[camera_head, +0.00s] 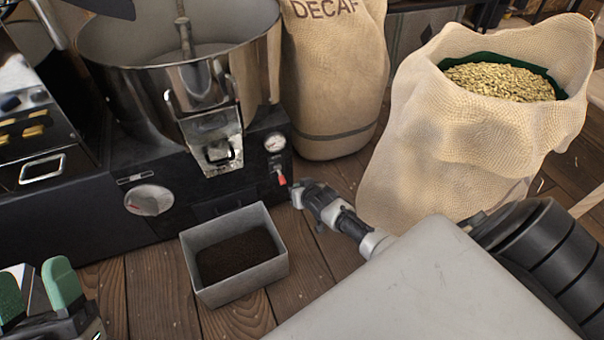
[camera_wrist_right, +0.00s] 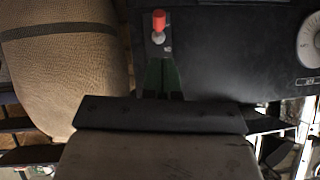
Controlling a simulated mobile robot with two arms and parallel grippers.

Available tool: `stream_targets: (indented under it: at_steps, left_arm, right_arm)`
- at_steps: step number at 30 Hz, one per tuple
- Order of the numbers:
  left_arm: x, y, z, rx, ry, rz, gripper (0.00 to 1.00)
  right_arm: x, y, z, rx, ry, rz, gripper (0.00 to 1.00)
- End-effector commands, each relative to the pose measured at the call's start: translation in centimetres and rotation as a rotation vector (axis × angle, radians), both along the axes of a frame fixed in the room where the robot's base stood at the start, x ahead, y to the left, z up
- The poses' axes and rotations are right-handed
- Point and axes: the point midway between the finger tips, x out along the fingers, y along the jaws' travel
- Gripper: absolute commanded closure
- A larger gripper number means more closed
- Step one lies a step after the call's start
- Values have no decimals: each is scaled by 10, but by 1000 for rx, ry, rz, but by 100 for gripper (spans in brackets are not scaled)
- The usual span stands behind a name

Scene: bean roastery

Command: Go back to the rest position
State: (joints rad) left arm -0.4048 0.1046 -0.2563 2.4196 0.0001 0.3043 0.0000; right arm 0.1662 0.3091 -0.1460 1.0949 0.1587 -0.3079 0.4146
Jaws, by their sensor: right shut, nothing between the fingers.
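My right gripper (camera_head: 297,188) is shut and empty. It reaches in beside the black roaster's front, close to the red-tipped lever (camera_head: 281,178) below the gauge. In the right wrist view, the green fingers (camera_wrist_right: 162,68) are together, just below the red knob of the lever (camera_wrist_right: 159,22); I cannot tell whether they touch it. My left gripper (camera_head: 36,275) is at the bottom left corner of the head view, with its green fingers apart.
The roaster (camera_head: 85,210) fills the left. A grey bin (camera_head: 242,290) of dark contents stands on the wooden floor before it. A DECAF sack (camera_head: 335,90) stands behind my right gripper, and an open sack (camera_head: 440,150) of pale beans stands at the right.

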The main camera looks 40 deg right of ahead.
Motion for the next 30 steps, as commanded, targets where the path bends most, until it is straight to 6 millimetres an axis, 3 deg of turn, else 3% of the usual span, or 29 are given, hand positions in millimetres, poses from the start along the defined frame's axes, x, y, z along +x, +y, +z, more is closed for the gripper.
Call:
stream_targets:
  at_steps: [23, 26, 30]
  left_arm:
    - [5, -1, -6, 17, 60, 2, 44]
    - [5, -1, -6, 17, 59, 2, 44]
    - [5, -1, -6, 17, 59, 2, 44]
  right_arm:
    - [-1, 2, 2, 0, -5, 5, 100]
    - [-2, 18, 12, -4, -48, 42, 100]
    - [-6, 70, 59, -14, -222, 159, 100]
